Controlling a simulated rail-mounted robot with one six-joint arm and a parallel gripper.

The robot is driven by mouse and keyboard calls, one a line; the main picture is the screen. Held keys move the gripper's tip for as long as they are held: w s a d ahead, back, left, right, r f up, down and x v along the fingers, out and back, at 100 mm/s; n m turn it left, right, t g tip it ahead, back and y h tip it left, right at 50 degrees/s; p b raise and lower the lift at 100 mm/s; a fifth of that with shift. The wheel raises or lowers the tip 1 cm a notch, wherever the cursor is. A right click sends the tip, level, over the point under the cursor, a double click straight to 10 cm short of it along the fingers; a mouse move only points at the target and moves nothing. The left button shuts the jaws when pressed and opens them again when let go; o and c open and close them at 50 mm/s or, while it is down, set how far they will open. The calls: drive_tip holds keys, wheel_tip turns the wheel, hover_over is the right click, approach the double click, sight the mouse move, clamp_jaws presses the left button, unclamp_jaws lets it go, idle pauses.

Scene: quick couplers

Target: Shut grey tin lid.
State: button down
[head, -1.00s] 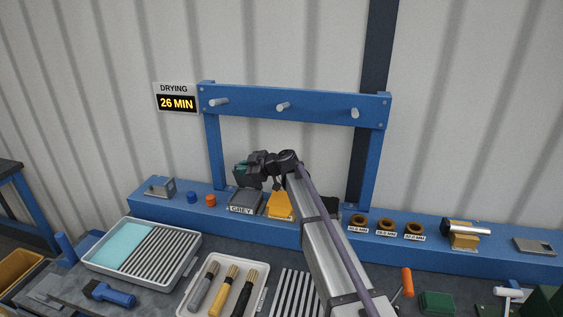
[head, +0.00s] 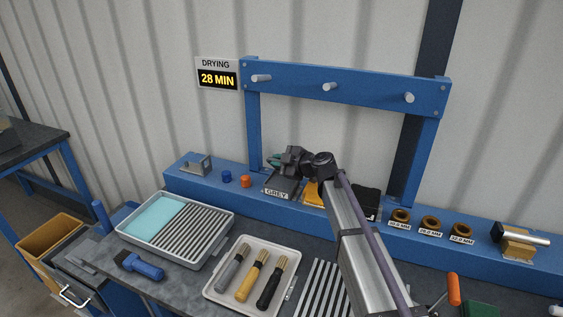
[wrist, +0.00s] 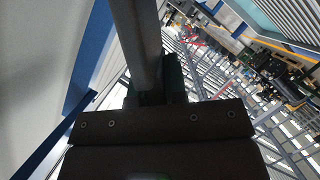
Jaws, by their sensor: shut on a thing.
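The grey tin (head: 280,189), marked GREY, stands on the blue bench ledge at the back. My gripper (head: 274,161) is right above and behind it, with greenish fingertips. The fingers are shut on a thin grey piece, which looks like the grey tin lid; the head view hides most of it. In the wrist view a dark grey upright piece (wrist: 140,40) runs out from between my dark fingers. I cannot tell how far the lid is tilted.
A yellow tin (head: 313,196) stands close right of the grey tin, partly behind my arm. Blue and orange caps (head: 245,181) are to the left. A blue frame with pegs (head: 345,90) rises behind. Brushes lie in a white tray (head: 213,292) in front.

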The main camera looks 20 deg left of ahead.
drive_tip(key=c, duration=1.2)
unclamp_jaws()
drive_tip(key=shift+o, duration=0.2)
drive_tip(key=p+v, duration=0.3)
drive_tip(key=v, duration=0.8)
drive_tip(key=shift+a, duration=0.1)
